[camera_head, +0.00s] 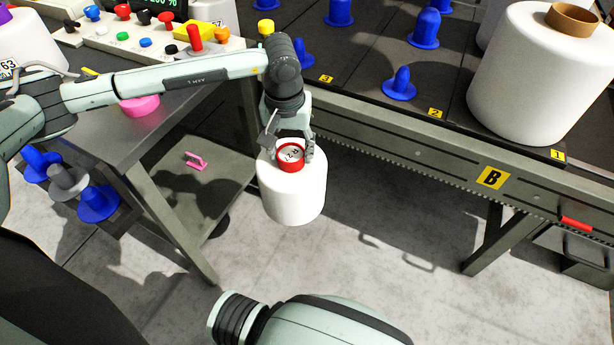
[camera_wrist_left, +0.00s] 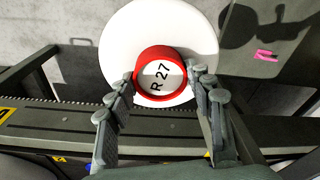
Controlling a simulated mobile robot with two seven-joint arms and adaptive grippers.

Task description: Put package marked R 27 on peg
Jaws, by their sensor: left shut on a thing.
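The package marked R 27 (camera_head: 292,195) is a white yarn bobbin with a red core. My left gripper (camera_head: 290,150) is shut on its red core from above and holds it in the air in front of table B. In the left wrist view the mark R 27 reads on the core of the bobbin (camera_wrist_left: 158,30), between the fingers (camera_wrist_left: 162,85). Blue pegs stand on the dark table top: one near label 2 (camera_head: 399,85), one near label 3 (camera_head: 303,58), and others farther back. My right arm shows at the bottom, but its gripper is out of view.
A big white bobbin with a brown core (camera_head: 540,75) stands at label 1. The table's front rail (camera_head: 400,150) lies beside the held bobbin. A grey table (camera_head: 150,130) with a control panel is at left. Pegs (camera_head: 98,202) are low at left.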

